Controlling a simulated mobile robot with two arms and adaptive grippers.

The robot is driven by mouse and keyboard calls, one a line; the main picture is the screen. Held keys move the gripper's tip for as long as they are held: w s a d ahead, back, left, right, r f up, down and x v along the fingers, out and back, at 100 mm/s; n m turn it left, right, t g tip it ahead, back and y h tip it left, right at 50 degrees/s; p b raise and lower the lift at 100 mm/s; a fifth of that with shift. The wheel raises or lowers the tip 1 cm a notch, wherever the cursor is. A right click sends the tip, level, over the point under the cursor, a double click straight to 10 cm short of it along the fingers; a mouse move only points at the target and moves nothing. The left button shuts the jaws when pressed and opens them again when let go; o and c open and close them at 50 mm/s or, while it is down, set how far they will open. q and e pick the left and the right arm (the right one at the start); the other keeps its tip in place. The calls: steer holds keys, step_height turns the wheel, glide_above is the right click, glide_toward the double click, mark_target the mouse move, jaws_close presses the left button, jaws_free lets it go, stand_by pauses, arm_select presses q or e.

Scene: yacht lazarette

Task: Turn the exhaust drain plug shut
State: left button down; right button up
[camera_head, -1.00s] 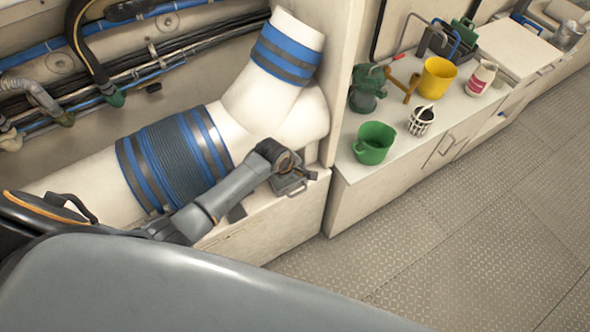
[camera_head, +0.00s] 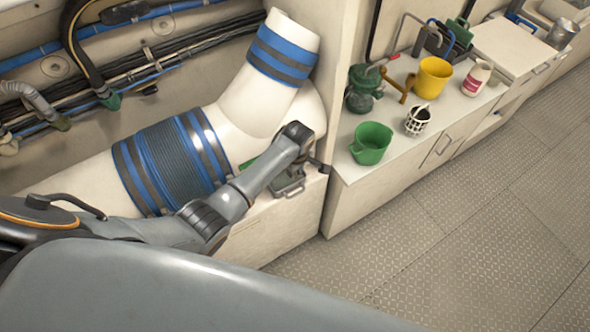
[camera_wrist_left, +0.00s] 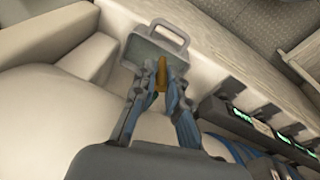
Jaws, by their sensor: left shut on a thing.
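The drain plug (camera_wrist_left: 162,70) shows in the left wrist view as a small brass-coloured piece upright between my fingertips. My left gripper (camera_wrist_left: 163,80) is shut on it, with one finger on each side. Just beyond it is a grey tray (camera_wrist_left: 143,50) with a loop handle. In the head view the grey tray (camera_head: 289,188) sits on the ledge at the foot of the white exhaust pipe (camera_head: 90,180). My left wrist stands over it there and hides the plug and fingertips. My right gripper is in neither current view.
A white counter (camera_head: 390,168) to the right holds a green mug (camera_head: 371,143), a white basket-like cup (camera_head: 417,120), a yellow bucket (camera_head: 434,77), a green strainer (camera_head: 364,90) and a white bottle (camera_head: 477,78). The patterned floor (camera_head: 440,250) in front is clear.

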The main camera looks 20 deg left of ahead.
arm_select(q)
steer(key=shift+s+f, duration=0.1)
steer(key=shift+s, duration=0.05)
steer(key=c, duration=1.4)
jaws_free()
steer(key=shift+r, duration=0.5)
steer(key=r, duration=0.3)
steer(key=s+r, duration=0.1)
steer(key=r, duration=0.3)
steer(key=d+r, duration=0.1)
steer(key=r, duration=0.3)
steer(key=shift+s, duration=0.35)
